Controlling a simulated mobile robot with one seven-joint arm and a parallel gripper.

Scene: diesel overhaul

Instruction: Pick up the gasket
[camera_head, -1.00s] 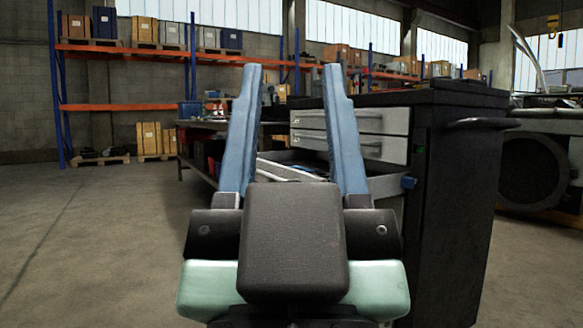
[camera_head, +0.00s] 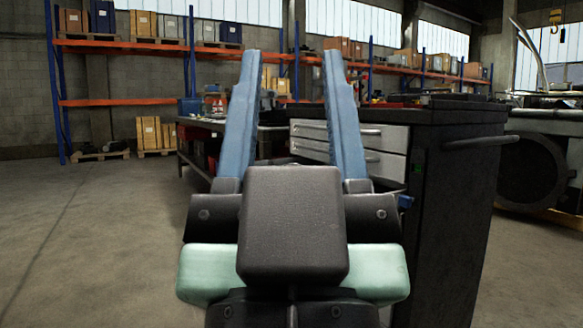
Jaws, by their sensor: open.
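My gripper (camera_head: 292,55) points away from me in the head view, its two long blue fingers spread wide with nothing between them. It is in front of a dark tool cabinet (camera_head: 455,190) with light grey drawers (camera_head: 385,140). A lower drawer (camera_head: 385,184) seems to be pulled out, but my gripper body and right finger cover most of it. I cannot make out the gasket in this view, and the inside of the drawer is hidden.
A dark workbench (camera_head: 205,150) stands behind the gripper's left finger. Tall shelving with orange beams (camera_head: 125,101) and boxes lines the back wall. The concrete floor (camera_head: 80,230) at the left is clear. Machinery (camera_head: 545,160) stands at the far right.

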